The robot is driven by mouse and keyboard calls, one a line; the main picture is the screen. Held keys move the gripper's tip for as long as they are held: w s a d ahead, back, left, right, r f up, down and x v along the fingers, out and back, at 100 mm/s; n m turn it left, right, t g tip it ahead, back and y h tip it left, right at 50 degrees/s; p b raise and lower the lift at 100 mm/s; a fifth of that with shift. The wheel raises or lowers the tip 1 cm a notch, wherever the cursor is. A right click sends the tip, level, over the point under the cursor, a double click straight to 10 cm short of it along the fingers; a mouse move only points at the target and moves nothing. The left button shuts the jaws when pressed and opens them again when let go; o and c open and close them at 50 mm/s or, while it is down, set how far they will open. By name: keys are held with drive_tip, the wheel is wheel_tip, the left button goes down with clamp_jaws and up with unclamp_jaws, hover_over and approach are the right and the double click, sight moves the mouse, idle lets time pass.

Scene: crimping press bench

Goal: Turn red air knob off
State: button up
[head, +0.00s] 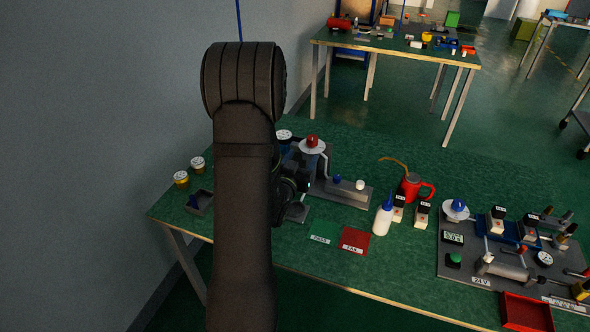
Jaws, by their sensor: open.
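A red knob (312,140) sits on a round white disc (313,149) at the back of the left fixture on the green bench. My gripper (294,186) is partly hidden behind my dark arm, in front of and a little left of the red knob. It is open, and I see nothing between its jaws. It looks apart from the knob, but the exact gap cannot be told. My arm covers the left part of the fixture.
Green (322,233) and red (355,240) mats lie in front. A crowded panel (450,237) with a blue knob (458,205) fills the right. The bench's back middle is clear.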

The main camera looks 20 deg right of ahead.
sight(314, 135)
drive_tip(key=v, duration=0.4)
drive_tip(key=shift+s+a, duration=0.25)
drive_tip(key=shift+a, duration=0.05)
drive_tip(key=x, duration=1.7)
drive_tip(key=shift+r, duration=0.2)
drive_tip(key=shift+c, duration=0.3)
drive_tip(key=c, duration=0.9)
